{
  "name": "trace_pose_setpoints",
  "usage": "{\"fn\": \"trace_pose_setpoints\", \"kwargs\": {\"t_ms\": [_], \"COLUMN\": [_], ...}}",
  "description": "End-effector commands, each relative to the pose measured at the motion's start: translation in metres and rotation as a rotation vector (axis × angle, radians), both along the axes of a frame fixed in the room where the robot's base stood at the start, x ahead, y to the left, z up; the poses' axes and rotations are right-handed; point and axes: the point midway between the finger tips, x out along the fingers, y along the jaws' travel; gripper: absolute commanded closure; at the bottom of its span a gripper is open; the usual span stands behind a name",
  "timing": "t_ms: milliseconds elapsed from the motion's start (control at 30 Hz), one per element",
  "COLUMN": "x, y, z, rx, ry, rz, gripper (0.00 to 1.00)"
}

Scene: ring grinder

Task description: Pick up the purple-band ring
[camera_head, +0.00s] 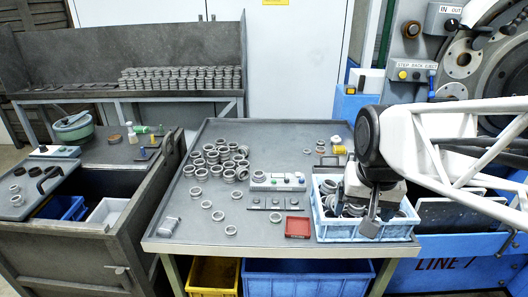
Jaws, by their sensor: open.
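My gripper (369,224) hangs down over the light blue crate (335,232) at the right of the grey table, its jaws open. Several grey metal rings (328,187) lie in the crate, partly hidden by my gripper and arm. Many more grey rings (212,160) are piled on the table left of its middle, with several loose ones (218,215) in front. No purple band can be made out on any ring at this size. I cannot tell whether the gripper touches a ring.
A red tray (297,227) lies left of the crate. A small control box (277,181) stands mid-table, with dark square pads (276,203) in front. Small rings and a yellow item (340,150) lie behind the crate. The table's back middle (270,140) is clear. A machine stands at right.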

Motion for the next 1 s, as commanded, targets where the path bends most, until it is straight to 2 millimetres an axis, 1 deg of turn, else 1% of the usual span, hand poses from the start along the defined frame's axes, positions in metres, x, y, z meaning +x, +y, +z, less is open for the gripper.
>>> {"fn": "trace_pose_setpoints", "kwargs": {"t_ms": [33,233,467,767,1000], "x": [0.012,0.057,0.11,0.18,0.235], "y": [0.002,0.008,0.018,0.032,0.046], "z": [0.002,0.01,0.015,0.013,0.005], "rx": [0.004,0.022,0.041,0.064,0.079], "ry": [0.006,0.018,0.032,0.052,0.068], "rz": [-0.016,-0.094,-0.183,-0.299,-0.392], "gripper": [0.15,0.15,0.15,0.15,0.15]}}
